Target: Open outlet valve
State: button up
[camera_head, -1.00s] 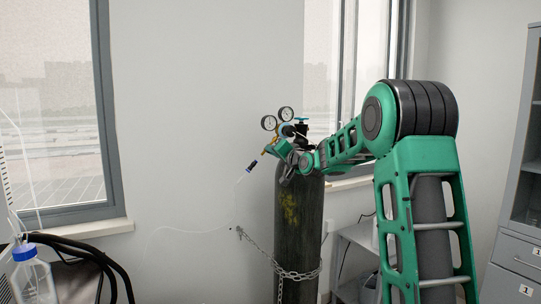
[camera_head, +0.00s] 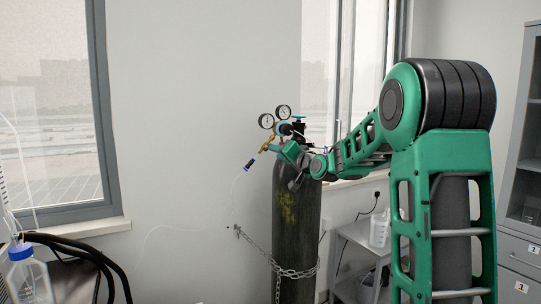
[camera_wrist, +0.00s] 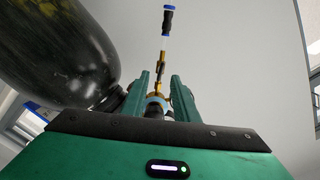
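A pressure regulator with two round gauges (camera_head: 267,121) sits on top of a dark gas cylinder (camera_head: 292,225). Its brass outlet part (camera_head: 267,143) points down and left to a black end piece (camera_head: 250,164) with a thin tube. My gripper (camera_head: 281,149) is at the regulator, just below the gauges. In the wrist view my gripper (camera_wrist: 160,80) has its two green fingers apart, with the brass outlet line (camera_wrist: 160,68) and a blue-and-white round part (camera_wrist: 156,99) showing between them. Whether a finger touches the valve cannot be told; the outlet valve knob is not clearly visible.
A chain (camera_head: 292,273) holds the cylinder near the wall. A blue-capped bottle (camera_head: 27,272) and black hoses stand at lower left. A grey shelf table (camera_head: 350,238) is right of the cylinder, and a cabinet (camera_head: 522,210) stands at far right.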

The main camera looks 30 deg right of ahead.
jog(key=shift+s+d, duration=0.1)
jog(key=shift+s, duration=1.9)
